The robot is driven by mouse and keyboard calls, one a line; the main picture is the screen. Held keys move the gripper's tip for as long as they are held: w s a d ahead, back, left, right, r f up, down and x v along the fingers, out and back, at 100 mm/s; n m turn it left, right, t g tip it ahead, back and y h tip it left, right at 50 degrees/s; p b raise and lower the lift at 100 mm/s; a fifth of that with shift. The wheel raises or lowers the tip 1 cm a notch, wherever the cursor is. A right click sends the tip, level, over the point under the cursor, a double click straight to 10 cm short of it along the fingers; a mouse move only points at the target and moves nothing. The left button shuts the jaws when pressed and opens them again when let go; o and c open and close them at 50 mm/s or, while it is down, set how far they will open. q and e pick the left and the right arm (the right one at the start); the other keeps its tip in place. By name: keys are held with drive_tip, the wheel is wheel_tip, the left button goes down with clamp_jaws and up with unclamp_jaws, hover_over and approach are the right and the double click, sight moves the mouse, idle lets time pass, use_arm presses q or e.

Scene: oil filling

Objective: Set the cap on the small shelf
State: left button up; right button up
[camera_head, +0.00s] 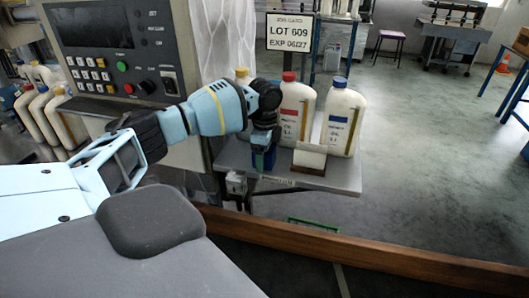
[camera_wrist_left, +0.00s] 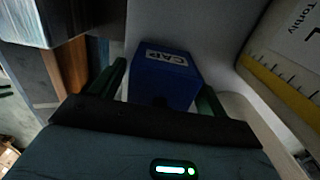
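The cap is a blue block with a white "CAP" label; it shows in the left wrist view (camera_wrist_left: 160,80) between my two green fingers. In the head view the blue block (camera_head: 262,160) hangs under the wrist. My left gripper (camera_head: 264,150) points down and appears shut on the block, with a finger along each side. The grey small shelf (camera_head: 335,178) lies below and to the right, and the block is at its left part. I cannot tell whether the block touches the shelf. My right gripper is not in view.
A red-capped bottle (camera_head: 294,112) and a blue-capped bottle (camera_head: 342,120) stand on the shelf, right of my gripper. A white piece (camera_head: 309,157) on a brown base is near the front edge. A control panel (camera_head: 120,50) stands left. A wooden rail (camera_head: 330,248) runs in front.

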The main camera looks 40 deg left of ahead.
use_arm(q)
wheel_tip(320, 180, up, 12)
drive_tip(key=shift+r+p, duration=0.15)
drive_tip(key=shift+p, duration=0.15)
idle(0.5)
